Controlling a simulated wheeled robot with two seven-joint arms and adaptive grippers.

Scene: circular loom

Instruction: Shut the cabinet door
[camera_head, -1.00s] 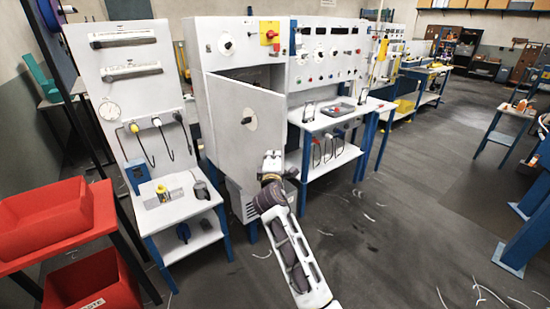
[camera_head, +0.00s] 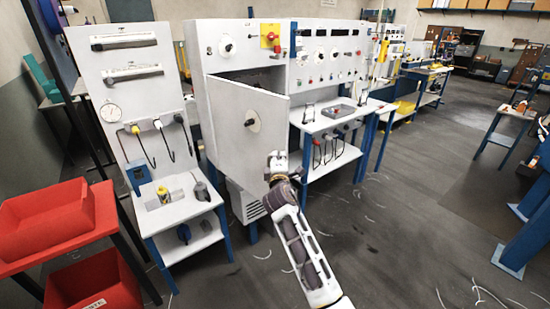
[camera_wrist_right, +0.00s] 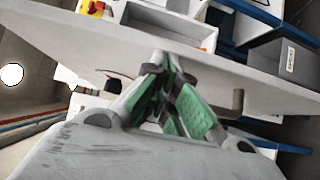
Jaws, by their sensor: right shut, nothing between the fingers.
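The white cabinet (camera_head: 222,35) stands left of centre. Its door (camera_head: 225,118) is open, swung out to the front, with a dark gap above its top edge and a round white plate with a dark knob (camera_head: 253,122) on its face. My right gripper (camera_head: 275,158) is at the lower free corner of the door. In the right wrist view my right gripper (camera_wrist_right: 168,85) has its green-padded fingers shut and empty, close to the pale door panel (camera_wrist_right: 95,48); contact cannot be told. The cabinet's open compartment (camera_wrist_right: 168,24) shows beyond the door. My left gripper is out of view.
A panel bench with a small side table (camera_head: 195,210) stands left of the cabinet. Red bins (camera_head: 45,220) are at the front left. A white workbench (camera_head: 330,122) adjoins the cabinet's right side. The floor to the right is largely open, with scattered pale strips.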

